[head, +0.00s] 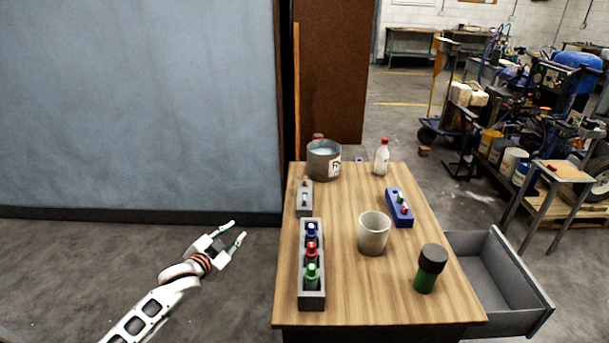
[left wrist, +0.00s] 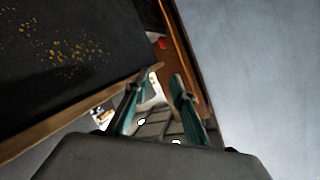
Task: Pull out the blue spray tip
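The blue spray tip (head: 311,230) stands upright in the far end of a long grey holder (head: 312,304) on the wooden table. A red tip (head: 311,249) and a green tip (head: 312,273) stand nearer in the same holder. My left gripper (head: 237,230) is off the table's left edge, well apart from the holder. Its two fingers are spread with nothing between them. The left wrist view also shows my left gripper (left wrist: 154,84) open, with no spray tip visible there. My right gripper is in neither view.
On the table (head: 345,295) are a grey cup (head: 374,234), a green jar with black lid (head: 428,270), a blue holder (head: 395,208), a small grey holder (head: 304,208), a metal can (head: 322,161) and a white bottle (head: 382,158). An open drawer (head: 500,275) juts right.

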